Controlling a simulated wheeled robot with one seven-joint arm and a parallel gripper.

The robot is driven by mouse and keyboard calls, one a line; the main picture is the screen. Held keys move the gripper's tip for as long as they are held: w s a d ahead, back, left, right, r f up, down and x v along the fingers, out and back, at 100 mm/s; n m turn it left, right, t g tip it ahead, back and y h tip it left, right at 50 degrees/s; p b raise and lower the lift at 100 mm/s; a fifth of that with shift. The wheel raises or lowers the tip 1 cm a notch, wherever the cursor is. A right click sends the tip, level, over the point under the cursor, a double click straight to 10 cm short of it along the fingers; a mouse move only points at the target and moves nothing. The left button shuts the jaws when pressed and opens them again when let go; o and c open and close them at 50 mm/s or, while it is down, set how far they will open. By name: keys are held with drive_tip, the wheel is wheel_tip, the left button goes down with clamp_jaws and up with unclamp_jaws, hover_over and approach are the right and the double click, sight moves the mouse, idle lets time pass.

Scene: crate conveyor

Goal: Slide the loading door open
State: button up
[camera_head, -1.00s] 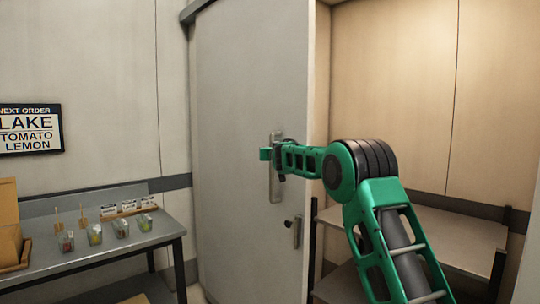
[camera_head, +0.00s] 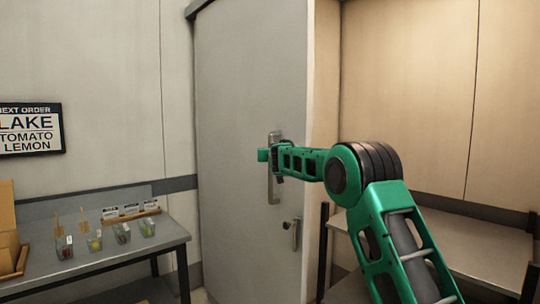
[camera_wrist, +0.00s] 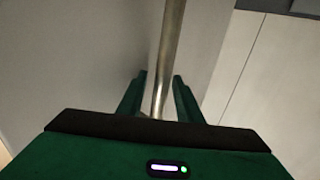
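The loading door (camera_head: 240,90) is a tall grey panel in the middle of the head view. Its upright metal bar handle (camera_head: 274,190) is partly hidden by my gripper (camera_head: 264,155). In the wrist view, the handle bar (camera_wrist: 170,45) runs down between the two green fingers of my gripper (camera_wrist: 158,95). A smaller latch (camera_head: 290,233) sits lower on the door, to the right of the handle.
A grey table (camera_head: 105,262) at left holds small clear cups (camera_head: 94,241), label cards and a brown box. An order sign (camera_head: 30,129) hangs above. Right of the door is a warm-lit wall (camera_head: 410,90) with a shelf unit (camera_head: 440,240) behind my arm.

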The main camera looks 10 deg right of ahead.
drive_tip(key=shift+a+r, duration=0.1)
drive_tip(key=s+a, duration=0.1)
drive_tip(key=s, duration=0.9)
drive_tip(key=shift+s+a, duration=0.15)
drive_tip(key=shift+s, duration=0.15)
